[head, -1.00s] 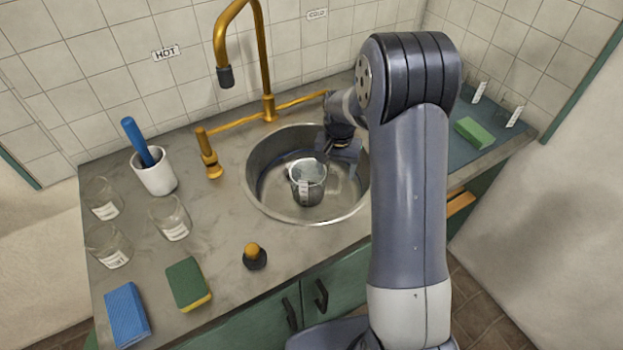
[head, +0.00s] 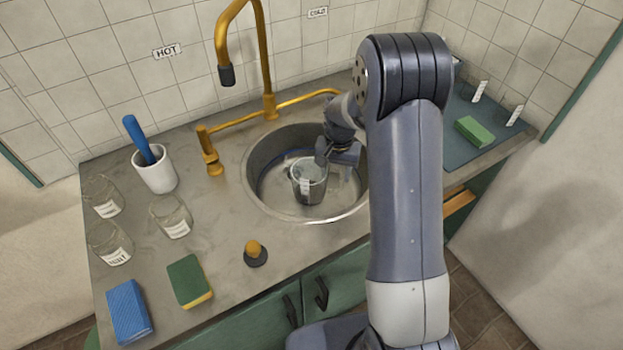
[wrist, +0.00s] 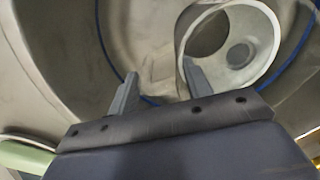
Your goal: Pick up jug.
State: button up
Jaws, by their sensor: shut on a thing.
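The jug (head: 308,186) is a clear glass vessel with a white label, standing in the round metal sink (head: 262,205). In the wrist view the jug's rim (wrist: 274,62) shows at the upper right, seen from above. My gripper (head: 324,158) is at the jug's upper right side in the head view. In the wrist view my gripper (wrist: 158,85) has its two fingers apart, with the right finger at the jug's near wall. It is shut on the jug, holding its rim or wall; the exact contact is hard to see.
A gold tap (head: 268,60) arches behind the sink. On the left counter are several glass beakers (head: 171,216), a white cup (head: 155,174) with a blue handle, a blue sponge (head: 129,311) and a green sponge (head: 189,281). A black-and-orange stopper (head: 255,254) stands before the sink.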

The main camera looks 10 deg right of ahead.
jog(key=shift+s, duration=0.1)
grip_shut()
jog(key=shift+r, duration=0.1)
dwell(0.3)
jog(key=shift+r, duration=0.6)
jog(key=shift+r+b, duration=0.35)
jog(key=shift+r, duration=4.05)
